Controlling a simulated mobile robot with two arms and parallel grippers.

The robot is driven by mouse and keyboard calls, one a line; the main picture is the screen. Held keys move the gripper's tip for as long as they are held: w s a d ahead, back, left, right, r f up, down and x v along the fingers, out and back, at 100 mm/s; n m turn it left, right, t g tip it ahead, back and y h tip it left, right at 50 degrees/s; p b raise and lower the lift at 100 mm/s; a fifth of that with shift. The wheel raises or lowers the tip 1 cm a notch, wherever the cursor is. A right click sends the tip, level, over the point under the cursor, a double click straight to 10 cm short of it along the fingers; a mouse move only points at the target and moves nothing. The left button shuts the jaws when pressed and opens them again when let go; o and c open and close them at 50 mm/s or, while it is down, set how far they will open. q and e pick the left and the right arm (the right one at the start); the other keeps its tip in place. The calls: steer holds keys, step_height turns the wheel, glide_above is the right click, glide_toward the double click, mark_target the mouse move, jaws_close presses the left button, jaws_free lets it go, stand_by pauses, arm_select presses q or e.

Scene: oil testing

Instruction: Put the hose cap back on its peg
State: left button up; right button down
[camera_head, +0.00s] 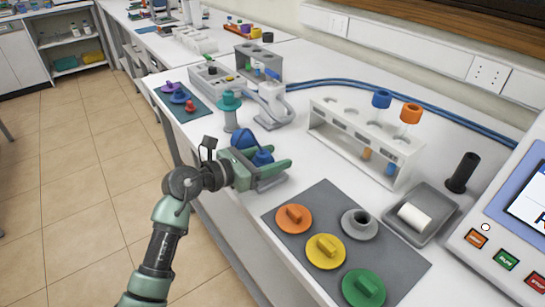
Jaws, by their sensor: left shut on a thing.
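My left gripper (278,172) reaches in from the lower left, above the front edge of the white table. Its green jaws are shut on a blue cap-like thing (262,157), partly hidden by the jaws. On the grey mat (290,248) lie an orange (294,218), a yellow (325,251) and a green (363,288) round piece with raised grips. A grey round piece with a dark-topped stub (360,224) is beside them, bare on top. I cannot tell for certain which part is the peg. My right gripper is out of view.
A white rack (366,140) holds tubes with blue and orange caps behind the mat. A tray with a white roll (415,217), a black cylinder (463,172) and an instrument (505,245) stand right. A teal-topped stand (230,110) is behind the gripper; a blue hose (345,83) runs behind.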

mark_target(255, 163)
arm_select(q)
steer(key=shift+f, duration=0.15)
steer(key=o, duration=1.2)
steer(key=shift+s+a, duration=0.3)
steer(key=shift+a, duration=0.15)
steer(key=shift+p+v, duration=0.75)
steer(key=shift+v, duration=1.3)
steer(key=shift+p+v, duration=0.35)
steer(key=shift+v, duration=2.3)
steer(key=shift+s+a, duration=0.15)
steer(key=shift+s, duration=0.05)
steer(key=shift+r, duration=0.25)
